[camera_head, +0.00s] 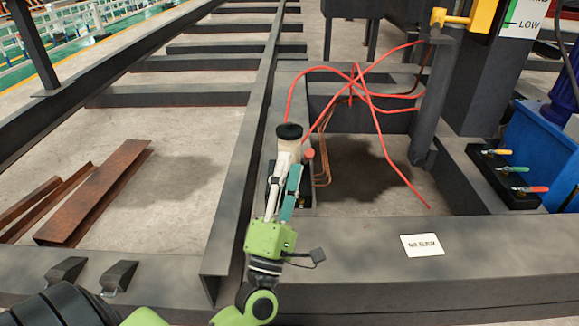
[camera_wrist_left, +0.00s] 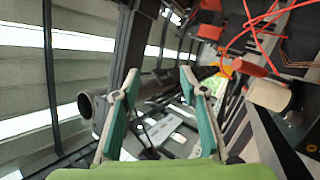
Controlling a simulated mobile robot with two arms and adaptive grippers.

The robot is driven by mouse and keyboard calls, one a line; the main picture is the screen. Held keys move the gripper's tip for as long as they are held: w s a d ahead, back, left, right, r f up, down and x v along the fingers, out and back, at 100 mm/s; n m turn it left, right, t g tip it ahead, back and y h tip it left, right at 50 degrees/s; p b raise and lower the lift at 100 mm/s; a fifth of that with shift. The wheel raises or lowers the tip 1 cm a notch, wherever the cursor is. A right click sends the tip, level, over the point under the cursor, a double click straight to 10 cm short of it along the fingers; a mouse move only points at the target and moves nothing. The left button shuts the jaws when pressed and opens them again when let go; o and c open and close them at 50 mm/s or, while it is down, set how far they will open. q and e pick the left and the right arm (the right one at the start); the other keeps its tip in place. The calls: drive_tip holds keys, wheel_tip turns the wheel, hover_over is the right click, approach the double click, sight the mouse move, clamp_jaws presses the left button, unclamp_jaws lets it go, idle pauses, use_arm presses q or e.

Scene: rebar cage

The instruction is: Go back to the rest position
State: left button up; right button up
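My left gripper (camera_head: 285,180) has a green body and long fingers with teal pads, and it points away from me over the dark steel frame. In the left wrist view its two fingers (camera_wrist_left: 160,82) stand well apart, with nothing held between the pads. A beige cylinder with a black top (camera_head: 290,148) stands just beyond the fingertips in the head view. In the wrist view a similar beige cylinder (camera_wrist_left: 270,95) lies outside the fingers, to the right. My right gripper is not in either view.
Red cables (camera_head: 355,85) loop over the frame ahead. A blue box (camera_head: 540,150) and a black block with coloured handles (camera_head: 505,175) are at the right. Rusty steel channels (camera_head: 98,195) lie on the floor at left. A white label (camera_head: 422,245) is on the front beam.

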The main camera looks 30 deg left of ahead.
use_arm(q)
drive_tip(key=shift+s+d+r+m, duration=0.3)
drive_tip(key=shift+r+m, duration=0.1)
drive_tip(key=shift+r, duration=0.2)
